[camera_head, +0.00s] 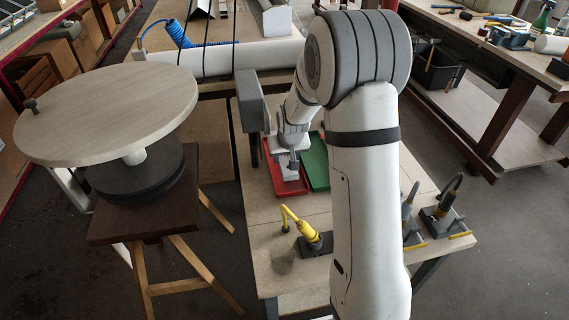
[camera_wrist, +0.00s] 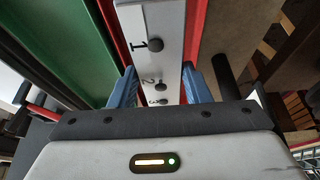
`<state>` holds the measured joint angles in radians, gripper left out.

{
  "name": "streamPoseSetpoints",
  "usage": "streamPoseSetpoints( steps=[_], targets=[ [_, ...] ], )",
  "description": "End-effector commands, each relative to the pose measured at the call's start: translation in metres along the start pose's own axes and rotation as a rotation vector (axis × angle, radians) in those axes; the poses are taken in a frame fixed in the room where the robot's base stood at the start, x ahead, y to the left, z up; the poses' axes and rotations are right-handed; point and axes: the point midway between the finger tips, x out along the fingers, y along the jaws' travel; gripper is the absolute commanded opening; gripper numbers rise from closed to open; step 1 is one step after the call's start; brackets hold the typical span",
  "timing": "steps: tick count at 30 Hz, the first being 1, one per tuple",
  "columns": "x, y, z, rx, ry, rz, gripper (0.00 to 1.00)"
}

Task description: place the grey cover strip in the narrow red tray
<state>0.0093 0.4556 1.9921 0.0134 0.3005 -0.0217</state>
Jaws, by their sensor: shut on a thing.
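My gripper (camera_wrist: 160,88) is shut on the grey cover strip (camera_wrist: 165,25), a pale bar with dark round knobs and the numbers 1, 2 and 3. The strip runs between the two blue fingers and away from the wrist. The narrow red tray (camera_wrist: 196,30) shows along both sides of the strip, so the strip is over or inside it; I cannot tell whether it touches the floor. In the head view my gripper (camera_head: 289,163) is above the red tray (camera_head: 292,187); the arm hides part of it.
A green tray (camera_head: 318,165) lies right beside the red one; it also shows in the wrist view (camera_wrist: 60,40). A yellow tool (camera_head: 307,231) stands on the bench in front. A round wooden top (camera_head: 105,110) stands to the left. Dark tools (camera_head: 442,205) stand at the bench's right.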

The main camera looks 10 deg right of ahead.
Motion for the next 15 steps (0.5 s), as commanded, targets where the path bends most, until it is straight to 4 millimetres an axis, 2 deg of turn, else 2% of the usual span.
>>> streamPoseSetpoints(
  steps=[9, 15],
  targets=[
    [0.03, -0.001, 0.013, -0.001, -0.001, 0.0, 0.09],
    [0.032, -0.001, 0.013, -0.001, 0.001, 0.0, 0.09]
  ],
)
